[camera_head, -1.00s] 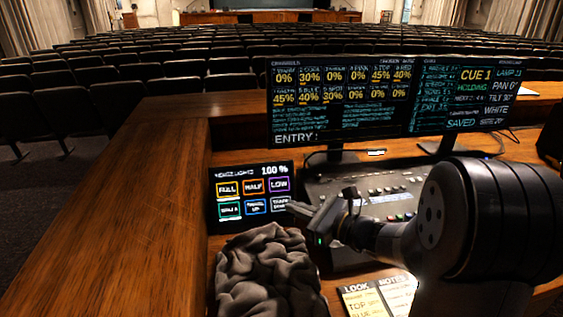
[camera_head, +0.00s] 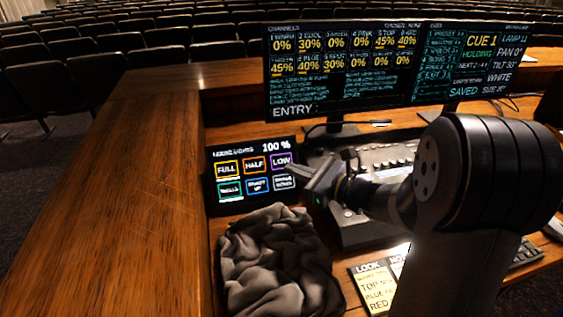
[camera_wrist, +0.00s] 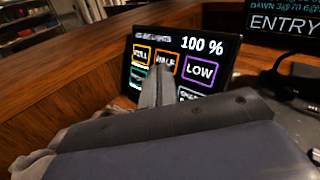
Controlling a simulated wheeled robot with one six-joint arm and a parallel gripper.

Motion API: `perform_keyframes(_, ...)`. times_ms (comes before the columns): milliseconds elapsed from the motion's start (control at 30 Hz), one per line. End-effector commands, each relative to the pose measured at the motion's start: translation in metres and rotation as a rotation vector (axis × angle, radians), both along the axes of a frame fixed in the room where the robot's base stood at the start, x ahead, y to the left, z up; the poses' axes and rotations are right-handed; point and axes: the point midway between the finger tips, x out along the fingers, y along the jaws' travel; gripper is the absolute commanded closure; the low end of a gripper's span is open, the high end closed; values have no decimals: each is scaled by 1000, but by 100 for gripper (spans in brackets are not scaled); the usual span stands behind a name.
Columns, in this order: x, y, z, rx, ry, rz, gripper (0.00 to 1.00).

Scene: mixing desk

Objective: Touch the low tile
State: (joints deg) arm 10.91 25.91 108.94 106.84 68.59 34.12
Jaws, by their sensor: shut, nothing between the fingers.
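The LOW tile (camera_head: 281,161) is a purple-outlined square at the upper right of a small black touch panel (camera_head: 234,202) headed 100 %. In the wrist view the LOW tile (camera_wrist: 201,71) is clear and uncovered. My gripper (camera_head: 292,171) is shut and empty, its tips close to the panel's right side, just below the LOW tile in the head view. In the wrist view my gripper (camera_wrist: 158,75) points at the panel and covers part of the HALF tile (camera_wrist: 165,62) and the lower row. I cannot tell whether the tips touch the screen.
A crumpled grey cloth (camera_head: 275,262) lies in front of the panel. A console with buttons (camera_head: 390,157) stands to the right, below wide monitors (camera_head: 395,70). A LOOK notes sheet (camera_head: 374,290) lies at the front. The wooden ledge (camera_head: 110,180) is clear.

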Motion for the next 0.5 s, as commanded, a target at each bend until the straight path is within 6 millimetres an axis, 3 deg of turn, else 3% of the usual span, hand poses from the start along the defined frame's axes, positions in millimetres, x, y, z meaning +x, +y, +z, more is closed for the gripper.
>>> perform_keyframes(500, 57, 12, -33, -1, -1, 1, 100)
